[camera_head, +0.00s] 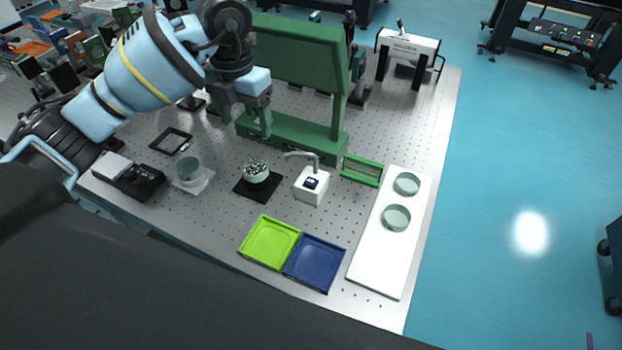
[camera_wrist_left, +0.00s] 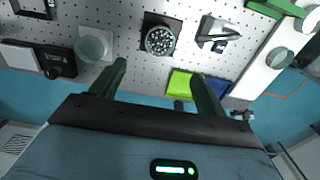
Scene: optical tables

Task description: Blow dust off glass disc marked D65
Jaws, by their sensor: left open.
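Two round glass discs lie on a white board (camera_head: 375,262) at the right: a far disc (camera_head: 407,184) and a near disc (camera_head: 396,218). Any D65 mark is too small to read. A white box (camera_head: 311,187) with a bent metal nozzle and a dark label stands left of the board; it also shows in the wrist view (camera_wrist_left: 213,34). Another round glass piece (camera_head: 188,169) sits on a pale square pad at the left. My left gripper (camera_head: 245,116) is open and empty above the table, fingers pointing down, left of the white box. My right gripper is not in view.
A green tray (camera_head: 270,243) and a blue tray (camera_head: 315,263) lie at the front edge. A beaded bowl (camera_head: 256,170) stands on a black mat. A tall green stand (camera_head: 298,52) and a green frame (camera_head: 362,170) stand farther back. A black device (camera_head: 140,182) lies at the left.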

